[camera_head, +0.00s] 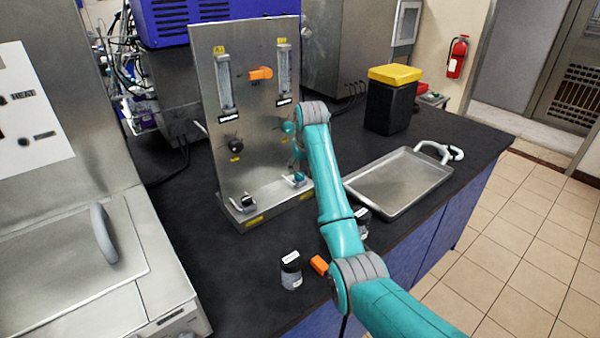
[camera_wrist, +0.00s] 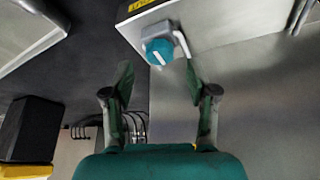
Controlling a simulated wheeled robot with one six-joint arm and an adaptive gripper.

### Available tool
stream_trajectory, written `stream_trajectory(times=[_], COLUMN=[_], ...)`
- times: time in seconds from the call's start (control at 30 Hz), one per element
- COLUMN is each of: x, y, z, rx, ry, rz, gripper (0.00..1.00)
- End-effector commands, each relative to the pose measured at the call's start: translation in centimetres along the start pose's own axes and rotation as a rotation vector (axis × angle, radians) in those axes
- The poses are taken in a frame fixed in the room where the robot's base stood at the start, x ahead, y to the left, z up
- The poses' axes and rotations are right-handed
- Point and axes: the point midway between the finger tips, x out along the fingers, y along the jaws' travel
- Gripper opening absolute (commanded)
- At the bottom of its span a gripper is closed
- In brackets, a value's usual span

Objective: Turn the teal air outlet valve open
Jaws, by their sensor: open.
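The teal valve knob (camera_wrist: 157,51) has a white line across its face and sits on a grey fitting at the edge of the steel panel's base, in the wrist view. In the head view the teal valve (camera_head: 298,179) is at the right end of the base, partly covered by my arm. My gripper (camera_wrist: 160,78) is open and empty. Its two fingers point toward the knob, one to each side in the picture, and do not visibly touch it. In the head view my gripper is mostly hidden behind my arm, in front of the panel.
The upright steel panel (camera_head: 212,161) carries two flow meters, an orange handle (camera_head: 260,73) and a black knob (camera_head: 234,145). A metal tray (camera_head: 399,181) and a black bin with a yellow lid (camera_head: 395,75) stand to the right. A small jar (camera_head: 291,271) stands in front.

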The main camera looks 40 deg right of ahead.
Motion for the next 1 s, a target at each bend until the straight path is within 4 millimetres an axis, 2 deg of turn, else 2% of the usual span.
stream_trajectory(times=[0.1,0.23,0.6,0.63,0.8,0.87,1.0], x=[1.7,2.8,3.4,3.4,3.3,3.3,3.3], y=[0.0,0.0,0.0,0.0,0.0,0.0,0.0], z=[0.0,0.0,0.0,0.0,0.0,0.0,0.0], rx=[0.0,0.0,0.0,0.0,0.0,0.0,-0.002], ry=[-0.002,-0.001,0.001,0.001,0.001,0.001,0.001], rz=[0.0,0.0,0.0,0.0,0.0,0.0,-0.001], gripper=[0.58,0.58,0.58,0.55,0.13,0.0,0.0])
